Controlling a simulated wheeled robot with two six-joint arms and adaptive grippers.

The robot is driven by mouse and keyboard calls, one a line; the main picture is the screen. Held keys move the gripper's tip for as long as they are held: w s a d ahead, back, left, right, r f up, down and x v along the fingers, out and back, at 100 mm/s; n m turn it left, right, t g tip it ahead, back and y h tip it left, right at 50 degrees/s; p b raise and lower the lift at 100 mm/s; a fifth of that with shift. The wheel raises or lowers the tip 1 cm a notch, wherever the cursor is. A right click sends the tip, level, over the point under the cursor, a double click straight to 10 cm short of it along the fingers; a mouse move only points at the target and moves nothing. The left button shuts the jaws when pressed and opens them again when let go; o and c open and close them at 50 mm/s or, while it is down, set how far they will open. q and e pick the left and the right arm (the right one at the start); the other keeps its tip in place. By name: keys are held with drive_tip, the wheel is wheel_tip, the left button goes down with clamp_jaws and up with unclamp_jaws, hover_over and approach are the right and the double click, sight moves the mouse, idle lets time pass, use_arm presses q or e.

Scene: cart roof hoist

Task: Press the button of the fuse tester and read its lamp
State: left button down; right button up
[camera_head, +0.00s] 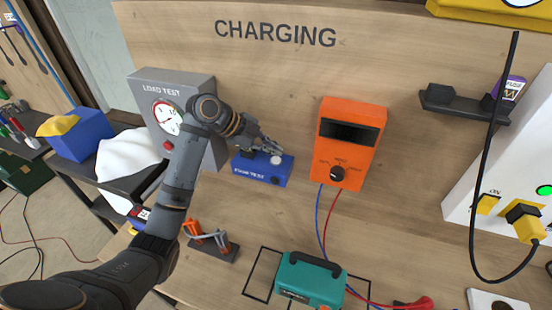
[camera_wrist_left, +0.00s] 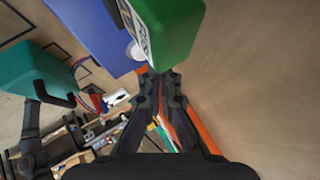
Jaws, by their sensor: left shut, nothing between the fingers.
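The blue fuse tester (camera_head: 250,170) is on the wood panel, under my left gripper (camera_head: 275,150). A pale round part (camera_head: 276,160) shows on its top right, and a dark round spot (camera_head: 276,180) sits lower on its face. I see no lit lamp; which part is the lamp or button is unclear. In the left wrist view the tester (camera_wrist_left: 95,25) fills the upper left. The left gripper (camera_wrist_left: 160,78) is shut and empty, its tips close to a pale round part (camera_wrist_left: 134,51); contact cannot be told. A green labelled block (camera_wrist_left: 172,30) is close beside it.
The grey load tester (camera_head: 150,85) stands left, the orange meter (camera_head: 345,145) right. A white charger (camera_head: 530,180) with a green light is far right.

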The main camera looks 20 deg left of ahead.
sight(273, 159)
use_arm(q)
drive_tip(key=shift+f, duration=0.45)
drive_tip(key=shift+f+b, duration=0.45)
idle(0.4)
drive_tip(key=shift+r, duration=0.15)
drive_tip(key=shift+r+p, duration=0.75)
wheel_tip(273, 159, up, 5)
drive_tip(key=p, duration=0.4)
drive_tip(key=shift+r, duration=0.1)
idle(0.4)
idle(0.3)
